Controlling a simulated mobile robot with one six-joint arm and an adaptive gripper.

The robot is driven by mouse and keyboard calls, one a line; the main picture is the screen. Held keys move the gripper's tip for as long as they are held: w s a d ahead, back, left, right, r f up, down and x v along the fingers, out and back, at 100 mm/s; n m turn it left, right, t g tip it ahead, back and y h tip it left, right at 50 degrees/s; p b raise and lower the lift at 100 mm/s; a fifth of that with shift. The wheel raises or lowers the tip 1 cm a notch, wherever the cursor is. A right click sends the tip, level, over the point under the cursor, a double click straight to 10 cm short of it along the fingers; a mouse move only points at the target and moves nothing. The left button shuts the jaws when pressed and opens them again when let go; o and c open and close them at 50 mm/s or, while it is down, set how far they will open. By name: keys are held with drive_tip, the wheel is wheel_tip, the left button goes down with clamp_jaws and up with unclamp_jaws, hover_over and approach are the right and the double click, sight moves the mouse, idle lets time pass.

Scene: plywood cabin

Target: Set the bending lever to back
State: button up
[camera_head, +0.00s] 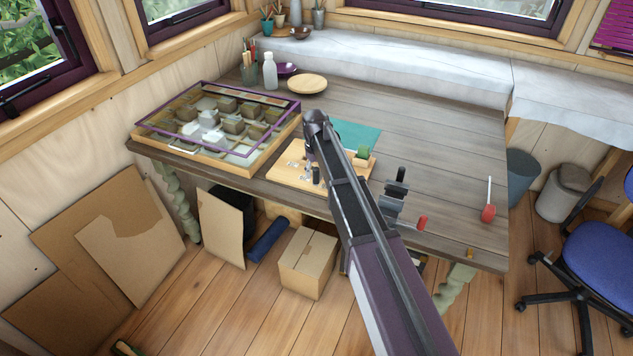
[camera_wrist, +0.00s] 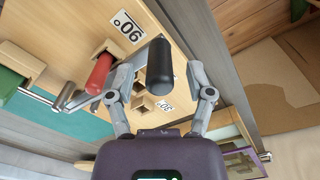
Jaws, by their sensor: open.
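The wooden bending board (camera_head: 283,176) lies near the front edge of the table, partly hidden behind my arm. A black upright handle (camera_head: 316,175), which looks like the bending lever's grip, shows on it. In the wrist view the black handle (camera_wrist: 160,75) stands between the fingers of my gripper (camera_wrist: 163,55). My gripper is open, with one finger on each side of the handle; I cannot tell whether either touches it. My gripper is mostly hidden in the head view.
In the wrist view a red cylinder (camera_wrist: 99,74) and a metal bar (camera_wrist: 65,97) are left of my fingers, with a green cylinder (camera_wrist: 10,82) further left. A glass-topped case (camera_head: 150,137) stands left of the board. A grey vice (camera_head: 391,205) stands right. The table's right side is mostly clear.

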drive_tip(key=shift+f+b, duration=1)
drive_tip(key=shift+f, duration=0.3)
clamp_jaws()
